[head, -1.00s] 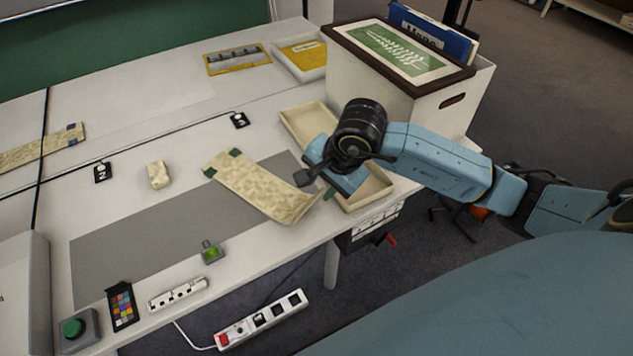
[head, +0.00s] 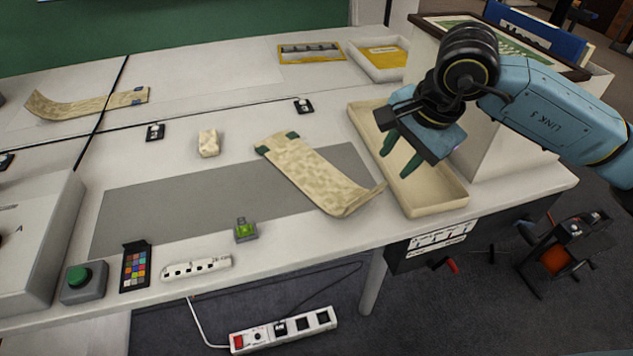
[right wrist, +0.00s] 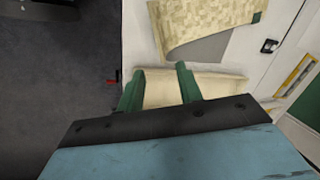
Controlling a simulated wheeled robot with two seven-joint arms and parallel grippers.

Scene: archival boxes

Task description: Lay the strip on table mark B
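A beige patterned strip (head: 315,175) with a dark green end lies partly on the grey mat, its near right end curled up. A second beige strip (head: 85,104) lies at the back left. My right gripper (head: 402,163) hangs over the cream tray, right of the first strip and apart from it. Its green fingers are spread with nothing between them, as the right wrist view (right wrist: 159,88) also shows. Two small black table marks (head: 155,132) and (head: 304,106) lie behind the mat; I cannot read their letters. My left gripper is not in view.
The cream tray (head: 440,203) is empty at the table's right, beside a large white box (head: 505,130). A beige block (head: 208,143), a green-topped item (head: 245,231) and a colour card (head: 135,267) surround the grey mat (head: 150,215). The mat's left part is clear.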

